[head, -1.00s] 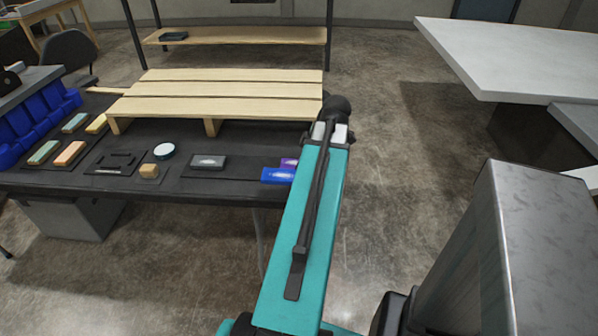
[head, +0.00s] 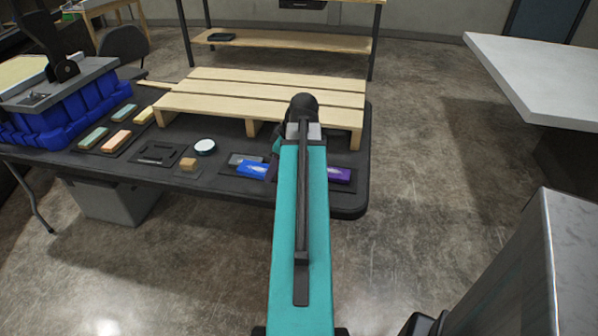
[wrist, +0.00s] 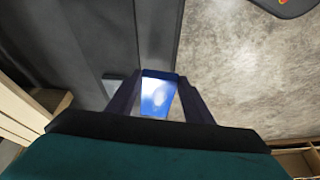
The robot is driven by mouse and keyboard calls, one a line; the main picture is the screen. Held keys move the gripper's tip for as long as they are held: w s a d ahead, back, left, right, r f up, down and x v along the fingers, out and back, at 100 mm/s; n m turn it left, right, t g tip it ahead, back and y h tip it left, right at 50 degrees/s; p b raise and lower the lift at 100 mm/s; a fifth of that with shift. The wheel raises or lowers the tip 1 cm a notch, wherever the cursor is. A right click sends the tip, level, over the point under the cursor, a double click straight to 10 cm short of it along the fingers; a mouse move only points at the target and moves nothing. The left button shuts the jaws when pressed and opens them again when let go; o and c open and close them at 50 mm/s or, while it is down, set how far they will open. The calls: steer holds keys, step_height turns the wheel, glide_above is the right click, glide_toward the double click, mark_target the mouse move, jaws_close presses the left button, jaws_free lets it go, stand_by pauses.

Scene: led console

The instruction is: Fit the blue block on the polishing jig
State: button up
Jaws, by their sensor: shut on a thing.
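The blue block (head: 252,169) is in the jaws of my gripper (wrist: 157,100), with a dark finger on either side of it in the wrist view (wrist: 158,92). In the head view it shows left of my arm, in front of and partly covering a grey block.
A grey block (head: 236,158), a small tan block (head: 188,164) and a round white-topped tin (head: 205,146) lie near the front of the table (head: 350,206). A purple block (head: 340,175) is right of my arm. A slatted wooden rack (head: 260,90) stands behind; blue bins (head: 60,125) are left.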

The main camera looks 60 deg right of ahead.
steer(key=w+a+r+m, duration=0.1)
steer(key=w+a+r, duration=0.1)
steer(key=w+a, duration=0.8)
steer(key=w+a+r, duration=0.3)
steer(key=w+a, duration=0.7)
steer(key=w, duration=0.1)
steer(key=w+a+r, duration=0.1)
steer(key=w+a, duration=0.2)
steer(key=a, duration=0.6)
steer(key=w+a+r+m, duration=0.1)
steer(key=w+a+r, duration=0.1)
steer(key=a, duration=0.7)
steer(key=w+a+r, duration=0.1)
steer(key=w+a, duration=0.2)
steer(key=a, duration=0.6)
steer(key=shift+w+r+h, duration=0.35)
steer(key=shift+w+h, duration=0.05)
steer(key=shift+w+a, duration=0.1)
